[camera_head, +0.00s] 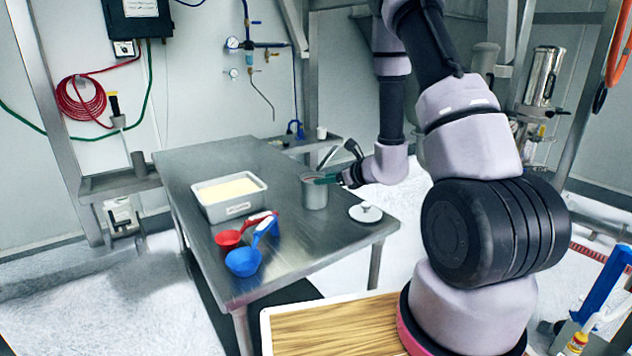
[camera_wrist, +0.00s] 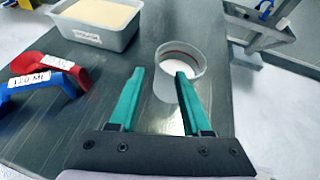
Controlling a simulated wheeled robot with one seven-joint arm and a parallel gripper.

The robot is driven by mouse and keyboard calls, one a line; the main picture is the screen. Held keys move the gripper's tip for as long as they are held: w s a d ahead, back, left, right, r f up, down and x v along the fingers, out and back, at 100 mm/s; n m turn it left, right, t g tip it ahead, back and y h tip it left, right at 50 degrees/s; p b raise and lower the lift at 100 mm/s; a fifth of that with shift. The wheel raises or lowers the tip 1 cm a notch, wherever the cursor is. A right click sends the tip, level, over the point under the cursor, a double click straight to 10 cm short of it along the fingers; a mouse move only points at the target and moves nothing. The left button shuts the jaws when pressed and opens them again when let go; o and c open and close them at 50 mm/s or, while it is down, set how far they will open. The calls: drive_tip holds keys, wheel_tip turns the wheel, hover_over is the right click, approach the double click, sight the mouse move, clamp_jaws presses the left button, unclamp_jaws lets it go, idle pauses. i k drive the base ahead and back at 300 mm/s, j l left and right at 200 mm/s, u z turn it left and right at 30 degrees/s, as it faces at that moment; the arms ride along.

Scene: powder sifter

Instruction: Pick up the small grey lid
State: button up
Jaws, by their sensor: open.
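The small lid (camera_head: 365,213), pale grey and round with a dark-topped knob, lies on the table near its right edge in the head view. I cannot make it out clearly in the wrist view. A grey cylindrical can (camera_head: 314,193) stands just left of the lid; in the wrist view the can (camera_wrist: 165,88) is open with white content inside. My gripper (camera_head: 322,180) has green fingers and is over or beside the can's rim, left of and above the lid. In the wrist view my gripper (camera_wrist: 158,80) is open, with its fingers spread and no lid between them.
The metal table (camera_head: 285,250) also holds a grey tray (camera_head: 228,207) of pale powder, a red scoop (camera_head: 229,239) and a blue scoop (camera_head: 243,262), all left of the can.

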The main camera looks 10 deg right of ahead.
sight(365, 211)
drive_tip(key=k+j, duration=0.3)
drive_tip(key=k, duration=0.15)
drive_tip(key=k+j, duration=0.3)
drive_tip(key=k, duration=0.2)
